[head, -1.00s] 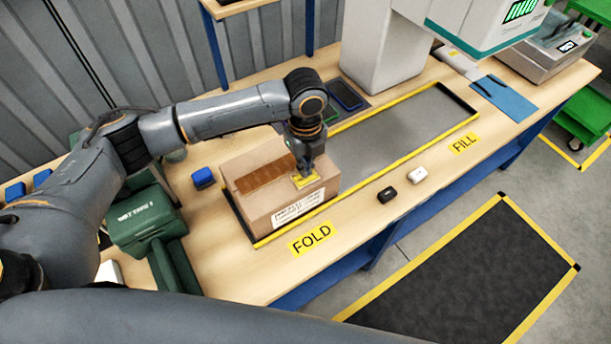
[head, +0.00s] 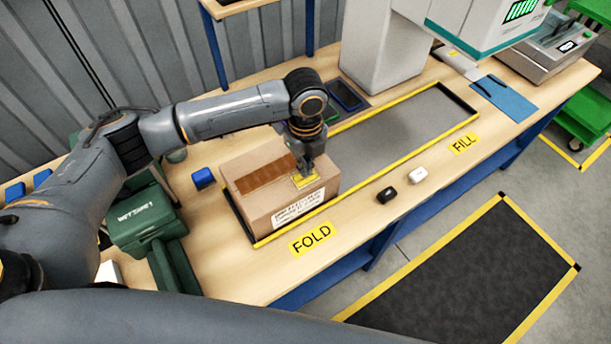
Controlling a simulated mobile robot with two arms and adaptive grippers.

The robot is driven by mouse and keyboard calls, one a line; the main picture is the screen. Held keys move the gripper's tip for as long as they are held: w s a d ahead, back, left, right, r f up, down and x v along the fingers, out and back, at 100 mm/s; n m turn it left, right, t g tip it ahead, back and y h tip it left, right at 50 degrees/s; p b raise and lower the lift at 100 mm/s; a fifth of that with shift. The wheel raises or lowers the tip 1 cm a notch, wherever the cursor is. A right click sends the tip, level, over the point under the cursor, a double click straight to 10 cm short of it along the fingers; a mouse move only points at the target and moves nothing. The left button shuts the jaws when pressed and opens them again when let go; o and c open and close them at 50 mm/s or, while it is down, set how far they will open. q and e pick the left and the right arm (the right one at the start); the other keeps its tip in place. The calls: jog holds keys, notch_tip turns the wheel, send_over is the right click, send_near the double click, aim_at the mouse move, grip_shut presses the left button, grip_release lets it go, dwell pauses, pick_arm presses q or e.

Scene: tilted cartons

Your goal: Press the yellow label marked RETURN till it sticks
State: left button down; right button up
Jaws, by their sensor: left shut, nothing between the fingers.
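A brown carton (head: 259,211) sits at the near left end of the yellow-edged lane on the bench. A small yellow label (head: 304,181) lies on the carton's top near its right edge; its print is too small to read. My left gripper (head: 305,174) is shut and points down at the label, with its fingertips at or just above it; I cannot tell whether they touch. The gripper hides part of the label. My right gripper is not in view.
Brown tape (head: 262,178) runs across the carton top. A green tape dispenser (head: 145,219) and a blue block (head: 203,178) stand left of it. A black piece (head: 387,195) and a white piece (head: 418,175) lie in front of the lane. The lane's grey surface (head: 385,135) is clear.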

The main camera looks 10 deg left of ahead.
pick_arm(q)
jog(key=shift+f, duration=1)
dwell(0.4)
notch_tip(320, 180, up, 7)
jog(key=p, duration=0.7)
jog(key=shift+r, duration=0.15)
dwell(0.3)
